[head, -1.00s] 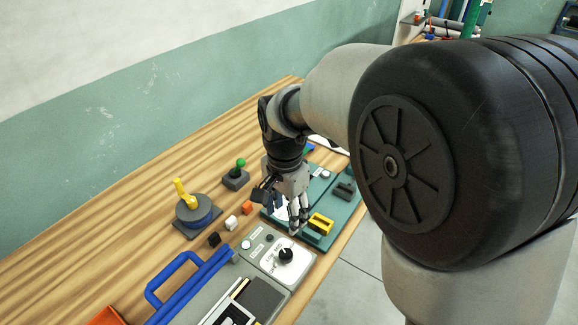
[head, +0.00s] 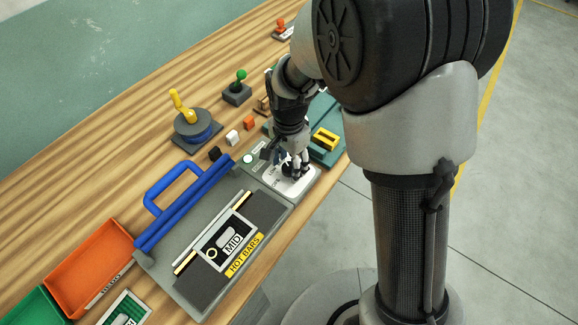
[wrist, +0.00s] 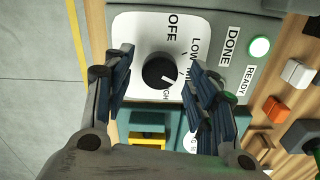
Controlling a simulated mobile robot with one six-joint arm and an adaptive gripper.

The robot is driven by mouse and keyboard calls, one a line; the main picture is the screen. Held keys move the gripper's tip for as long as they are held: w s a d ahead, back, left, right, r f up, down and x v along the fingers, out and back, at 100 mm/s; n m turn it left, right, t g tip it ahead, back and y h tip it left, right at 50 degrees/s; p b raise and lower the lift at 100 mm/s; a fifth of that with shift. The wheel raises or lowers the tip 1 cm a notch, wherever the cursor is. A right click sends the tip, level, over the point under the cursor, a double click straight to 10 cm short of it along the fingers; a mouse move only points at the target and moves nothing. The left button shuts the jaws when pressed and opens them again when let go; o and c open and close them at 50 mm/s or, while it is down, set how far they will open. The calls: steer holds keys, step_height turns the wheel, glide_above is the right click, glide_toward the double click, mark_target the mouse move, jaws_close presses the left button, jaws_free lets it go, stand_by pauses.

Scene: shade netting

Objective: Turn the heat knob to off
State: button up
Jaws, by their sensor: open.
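The heat knob (wrist: 158,72) is a round black dial on a white plate (wrist: 135,35) lettered OFF, LOW and other partly hidden words. Its white pointer line faces lower right in the wrist view, away from OFF; the exact setting it meets is partly covered by a finger. My gripper (wrist: 158,88) is open, with a blue-padded finger on either side of the knob. Contact cannot be told. In the head view my gripper (head: 291,170) is down over the plate (head: 300,185) and mostly hides the knob.
The grey hot-bar sealer (head: 215,250) with a blue handle (head: 170,190) adjoins the knob panel. A teal board with a yellow block (head: 325,139) lies beyond. Small blocks, a yellow lever (head: 178,102) and an orange tray (head: 88,268) stand on the wooden bench.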

steer(key=shift+f, duration=0.4)
steer(key=shift+c, duration=0.2)
steer(key=c, duration=1)
